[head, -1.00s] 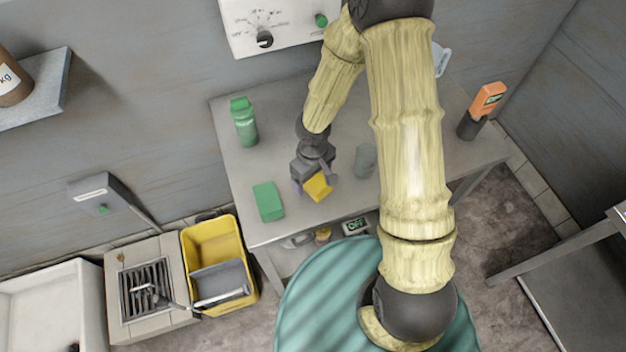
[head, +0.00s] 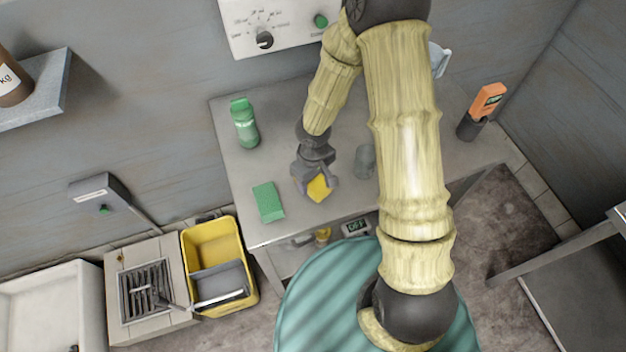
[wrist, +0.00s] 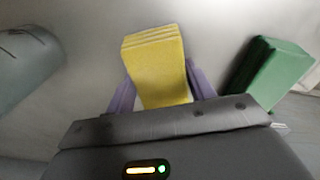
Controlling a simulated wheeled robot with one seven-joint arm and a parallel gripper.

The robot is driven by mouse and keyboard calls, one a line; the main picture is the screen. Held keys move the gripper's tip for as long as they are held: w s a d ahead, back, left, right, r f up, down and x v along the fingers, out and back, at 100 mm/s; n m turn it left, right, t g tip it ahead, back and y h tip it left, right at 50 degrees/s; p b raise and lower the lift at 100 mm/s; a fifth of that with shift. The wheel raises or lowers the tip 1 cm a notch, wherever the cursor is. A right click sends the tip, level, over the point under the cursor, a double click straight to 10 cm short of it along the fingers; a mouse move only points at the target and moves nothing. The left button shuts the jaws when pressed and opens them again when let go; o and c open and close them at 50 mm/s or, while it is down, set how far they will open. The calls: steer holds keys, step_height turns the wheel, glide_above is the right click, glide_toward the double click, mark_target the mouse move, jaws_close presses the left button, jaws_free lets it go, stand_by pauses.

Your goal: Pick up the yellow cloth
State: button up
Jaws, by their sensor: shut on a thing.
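The yellow cloth (head: 318,187) is a small folded stack in my gripper (head: 317,184) over the front part of the steel table (head: 300,218). In the wrist view the cloth (wrist: 157,68) shows its folded layers at the far end, and it sits between the two purplish fingers of my gripper (wrist: 160,92). The fingers are shut on it from both sides. I cannot tell whether its underside is clear of the tabletop.
A green bottle (head: 244,124) stands at the back left, and an orange-topped device (head: 487,103) at the right. A yellow bucket (head: 213,239) is on the floor.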

step_height(320, 180, up, 10)
steer(key=shift+r+p, duration=0.1)
steer(key=shift+p, duration=0.75)
steer(key=shift+o, duration=0.9)
